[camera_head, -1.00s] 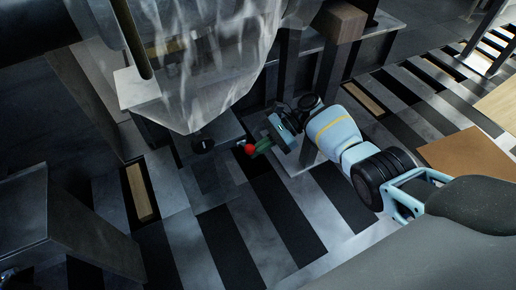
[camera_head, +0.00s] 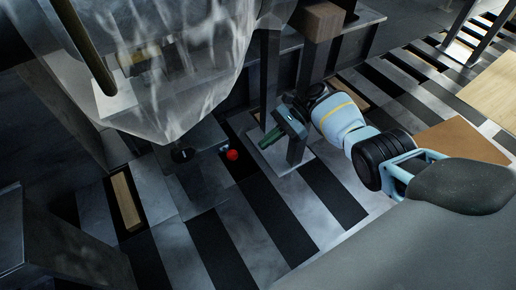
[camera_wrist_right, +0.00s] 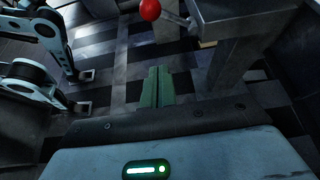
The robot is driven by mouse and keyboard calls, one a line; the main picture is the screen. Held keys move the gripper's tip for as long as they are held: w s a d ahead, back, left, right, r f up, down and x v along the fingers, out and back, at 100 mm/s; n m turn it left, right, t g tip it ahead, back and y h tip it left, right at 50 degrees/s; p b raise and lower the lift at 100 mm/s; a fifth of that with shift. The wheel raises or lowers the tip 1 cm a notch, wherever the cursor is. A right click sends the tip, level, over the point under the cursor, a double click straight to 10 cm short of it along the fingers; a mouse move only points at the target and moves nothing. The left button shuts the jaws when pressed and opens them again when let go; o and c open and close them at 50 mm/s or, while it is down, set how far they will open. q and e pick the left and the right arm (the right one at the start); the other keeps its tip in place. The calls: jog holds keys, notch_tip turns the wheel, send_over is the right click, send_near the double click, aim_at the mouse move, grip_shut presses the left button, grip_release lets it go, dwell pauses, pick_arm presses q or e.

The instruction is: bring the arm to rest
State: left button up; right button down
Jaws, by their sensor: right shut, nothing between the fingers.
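My right gripper (camera_head: 268,138) has green fingers on a pale blue wrist with a yellow stripe. Its fingers are together with nothing between them; they also show closed in the right wrist view (camera_wrist_right: 157,88). In the head view it is beside a dark upright post, to the right of a red ball knob (camera_head: 232,155) and apart from it. In the right wrist view the red knob (camera_wrist_right: 150,9) is on a thin metal lever beyond the fingertips. My left gripper does not show in the head view.
A large clear plastic-like cover (camera_head: 170,75) hangs over the upper left. A wooden block (camera_head: 320,20) tops a dark post near the right gripper. A grey metal cabinet (camera_wrist_right: 232,45) stands beside the lever. Striped floor lies open below.

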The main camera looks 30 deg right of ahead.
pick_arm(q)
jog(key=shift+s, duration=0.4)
pick_arm(e)
jog(key=shift+d+r, duration=0.1)
jog(key=shift+d, duration=0.1)
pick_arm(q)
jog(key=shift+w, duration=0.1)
